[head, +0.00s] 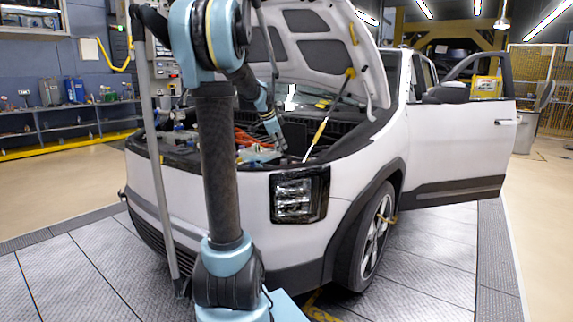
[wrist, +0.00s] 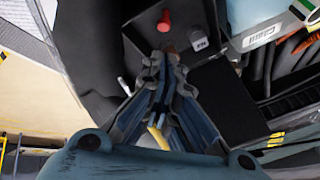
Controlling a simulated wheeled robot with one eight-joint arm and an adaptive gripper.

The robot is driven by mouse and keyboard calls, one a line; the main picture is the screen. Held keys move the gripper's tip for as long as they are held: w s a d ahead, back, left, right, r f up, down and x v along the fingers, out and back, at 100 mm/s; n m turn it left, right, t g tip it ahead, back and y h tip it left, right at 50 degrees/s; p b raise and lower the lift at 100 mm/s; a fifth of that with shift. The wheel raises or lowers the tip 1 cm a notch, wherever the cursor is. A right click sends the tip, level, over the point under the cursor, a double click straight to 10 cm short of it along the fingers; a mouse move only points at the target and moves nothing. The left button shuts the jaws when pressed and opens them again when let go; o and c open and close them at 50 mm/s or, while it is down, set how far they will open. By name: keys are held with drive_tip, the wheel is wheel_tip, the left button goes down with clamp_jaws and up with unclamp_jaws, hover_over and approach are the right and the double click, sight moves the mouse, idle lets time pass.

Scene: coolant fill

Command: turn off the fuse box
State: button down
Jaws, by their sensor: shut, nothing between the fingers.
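In the wrist view a black box, which looks like the fuse box (wrist: 207,77), lies under my gripper. On its upper face are a red round knob or light (wrist: 164,20) and a small grey piece, possibly a switch (wrist: 200,44). My gripper (wrist: 165,58) is shut and empty. Its tips are over the box's upper face, just below the red piece and left of the grey one; I cannot tell whether they touch. A small brownish part beyond the tips is partly hidden. In the head view my gripper (head: 283,145) reaches into the engine bay; the box is not clear there.
The white car (head: 345,150) has its hood (head: 318,50) raised on a prop and a front door (head: 465,140) open. A light blue-white part (wrist: 262,30) and cables lie to the right.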

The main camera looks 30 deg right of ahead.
drive_tip(key=x, duration=1)
drive_tip(key=shift+d, duration=0.1)
idle(0.5)
